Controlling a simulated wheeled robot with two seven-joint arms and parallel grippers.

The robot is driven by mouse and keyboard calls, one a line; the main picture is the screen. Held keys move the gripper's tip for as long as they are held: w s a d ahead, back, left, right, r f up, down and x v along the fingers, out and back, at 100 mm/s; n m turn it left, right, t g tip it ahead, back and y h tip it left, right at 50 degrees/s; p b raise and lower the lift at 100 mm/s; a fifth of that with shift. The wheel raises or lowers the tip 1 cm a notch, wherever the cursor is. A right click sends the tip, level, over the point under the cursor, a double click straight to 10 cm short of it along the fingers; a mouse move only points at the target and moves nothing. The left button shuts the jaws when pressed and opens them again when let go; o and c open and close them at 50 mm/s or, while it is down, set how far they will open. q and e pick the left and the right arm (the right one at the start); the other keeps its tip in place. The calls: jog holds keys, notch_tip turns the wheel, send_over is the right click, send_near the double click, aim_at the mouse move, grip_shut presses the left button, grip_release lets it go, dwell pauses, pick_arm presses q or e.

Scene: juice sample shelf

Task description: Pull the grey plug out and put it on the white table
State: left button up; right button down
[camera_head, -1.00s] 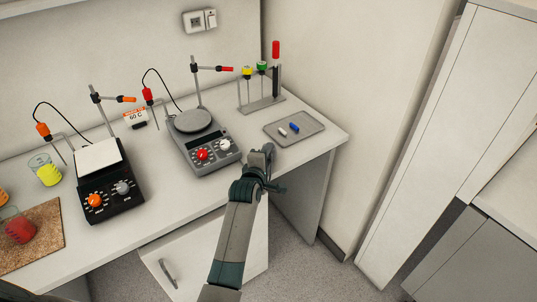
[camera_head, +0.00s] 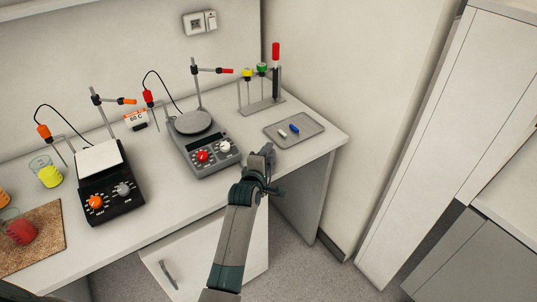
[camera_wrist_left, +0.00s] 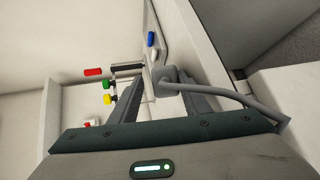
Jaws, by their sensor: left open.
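The grey plug (camera_wrist_left: 168,77) shows in the left wrist view between the fingertips of my left gripper (camera_wrist_left: 170,84). Its grey cable (camera_wrist_left: 240,99) runs off to the right over the gripper's body. The jaws stand apart, and I cannot tell whether either finger touches the plug. In the head view my left gripper (camera_head: 261,157) is at the front edge of the white table (camera_head: 172,203), right of the grey hotplate. The plug is not distinguishable there. What it is plugged into is unclear. My right gripper is not in view.
A grey tray (camera_head: 309,137) with a white and a blue bar lies behind the gripper. The grey hotplate (camera_head: 205,160) and a black hotplate (camera_head: 112,206) stand to the left. A rack (camera_head: 263,104) stands at the back. Bare tabletop lies between the hotplates.

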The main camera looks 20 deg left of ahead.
pick_arm(q)
jog(key=p+v, duration=0.4)
jog(key=v, duration=0.1)
jog(key=shift+s+r, duration=0.1)
jog(key=shift+s, duration=0.25)
jog(key=shift+s+r+p, duration=0.2)
jog(key=shift+s+p, duration=0.35)
jog(key=shift+p, duration=0.05)
dwell(0.4)
